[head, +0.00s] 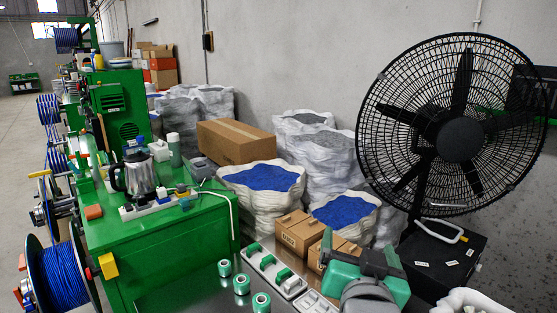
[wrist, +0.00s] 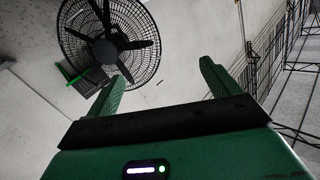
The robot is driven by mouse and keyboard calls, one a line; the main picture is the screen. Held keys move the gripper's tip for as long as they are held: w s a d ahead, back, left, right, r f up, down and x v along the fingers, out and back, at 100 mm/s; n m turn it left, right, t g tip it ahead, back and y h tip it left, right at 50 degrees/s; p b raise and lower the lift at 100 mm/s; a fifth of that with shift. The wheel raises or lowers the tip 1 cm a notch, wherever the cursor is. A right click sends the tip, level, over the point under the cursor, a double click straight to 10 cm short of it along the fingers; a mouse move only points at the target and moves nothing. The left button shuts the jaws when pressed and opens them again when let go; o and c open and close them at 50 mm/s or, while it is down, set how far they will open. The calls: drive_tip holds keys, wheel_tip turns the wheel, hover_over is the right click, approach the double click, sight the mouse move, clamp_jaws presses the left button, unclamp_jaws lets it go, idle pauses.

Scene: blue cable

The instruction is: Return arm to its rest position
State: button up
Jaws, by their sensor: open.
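My gripper (wrist: 158,80) shows in the wrist view with its two green fingers spread wide apart. Nothing is between the fingers. Behind them the wrist view shows a grey wall and a black fan (wrist: 108,45). In the head view a green and dark part of my arm (head: 365,272) is at the lower right, in front of the fan's base.
A large fan (head: 460,135) stands at the right. A green bench (head: 165,240) at the left holds a steel kettle (head: 138,175). Green tape rolls (head: 241,284) and cardboard boxes (head: 299,232) lie on the metal table. Sacks (head: 262,180) with blue contents stand behind.

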drive_tip(key=s+a+r+n+t+y+p, duration=0.5)
drive_tip(key=s+a+r+t, duration=0.3)
drive_tip(key=s+a+r, duration=1.1)
wheel_tip(320, 180, up, 32)
drive_tip(key=d+p, duration=0.1)
drive_tip(key=p, duration=2.8)
drive_tip(key=shift+s+d+f+n, duration=0.15)
drive_tip(key=shift+s+n, duration=0.05)
drive_tip(key=shift+n, duration=0.1)
